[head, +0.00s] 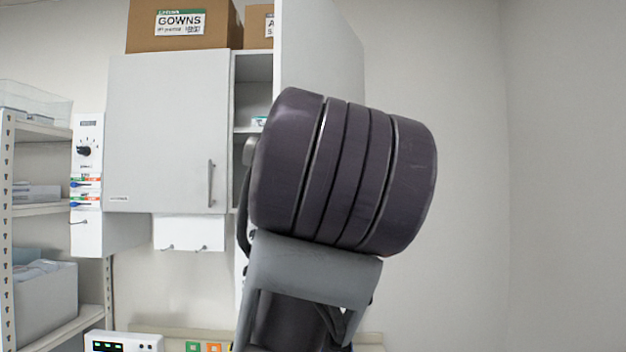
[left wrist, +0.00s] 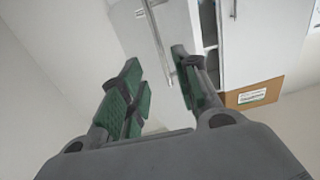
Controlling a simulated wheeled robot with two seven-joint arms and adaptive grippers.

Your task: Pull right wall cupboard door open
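The right wall cupboard door (head: 318,50) stands swung out from the cupboard in the head view, and open shelves (head: 252,85) show beside it. My arm hides its lower part. In the left wrist view this door (left wrist: 180,20) is seen turned over, with its long bar handle (left wrist: 158,42). My left gripper (left wrist: 160,92) is open, its green-padded fingers on either side of the handle's line. I cannot tell whether a finger touches the handle. The left gripper is hidden in the head view. My right gripper is not in view.
The left cupboard door (head: 158,130) is shut, with a vertical handle (head: 211,183). A gowns box (head: 180,22) and another carton (head: 258,25) stand on top. A shelf rack (head: 38,130) stands at the left. The wall at right (head: 465,150) is bare.

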